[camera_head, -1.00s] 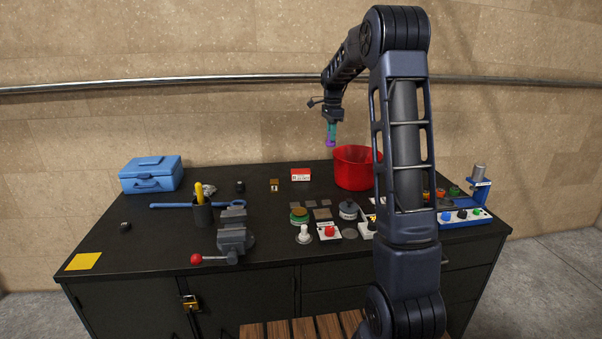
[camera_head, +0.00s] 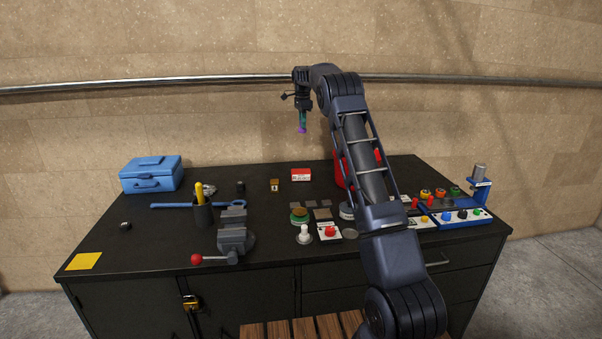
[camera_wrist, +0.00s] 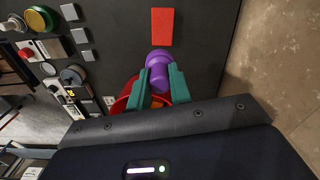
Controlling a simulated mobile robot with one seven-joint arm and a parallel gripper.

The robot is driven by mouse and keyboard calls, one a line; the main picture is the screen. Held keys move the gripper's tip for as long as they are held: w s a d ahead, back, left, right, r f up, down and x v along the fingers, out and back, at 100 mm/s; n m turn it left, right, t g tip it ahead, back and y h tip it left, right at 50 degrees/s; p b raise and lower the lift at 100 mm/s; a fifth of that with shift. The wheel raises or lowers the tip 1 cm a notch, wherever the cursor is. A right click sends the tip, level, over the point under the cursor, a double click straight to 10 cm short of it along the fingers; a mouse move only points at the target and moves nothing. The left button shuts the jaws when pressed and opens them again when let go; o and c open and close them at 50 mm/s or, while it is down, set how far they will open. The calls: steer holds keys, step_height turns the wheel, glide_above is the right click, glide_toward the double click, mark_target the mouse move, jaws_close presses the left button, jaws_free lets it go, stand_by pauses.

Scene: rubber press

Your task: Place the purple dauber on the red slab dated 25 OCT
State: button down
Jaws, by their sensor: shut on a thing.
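My gripper (camera_head: 303,121) is shut on the purple dauber (camera_head: 302,130) and holds it in the air above the back of the bench. In the wrist view the dauber (camera_wrist: 158,66) sits between the teal fingers (camera_wrist: 160,88), its round end pointing away from the camera. The red slab (camera_head: 301,174) lies on the bench below my gripper, with a pale printed face at its front; the lettering is too small to read. Its plain red top (camera_wrist: 162,27) shows in the wrist view just beyond the dauber, apart from it.
A red bucket (camera_head: 340,172) stands right of the slab, partly hidden by my arm. Small grey plates and a green-based pad (camera_head: 299,216) lie in front. A blue toolbox (camera_head: 151,174) is far left.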

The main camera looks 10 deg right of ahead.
steer(key=shift+w+a+f, duration=0.1)
steer(key=shift+w+a, duration=0.1)
steer(key=shift+w, duration=0.05)
steer(key=shift+w+f, duration=0.1)
steer(key=shift+f, duration=0.1)
glide_above(301, 171)
steer(key=f, duration=1.9)
steer(key=shift+w+f, duration=0.2)
steer(key=shift+f, duration=0.1)
steer(key=shift+f, duration=0.1)
steer(key=c, duration=1.3)
jaws_free()
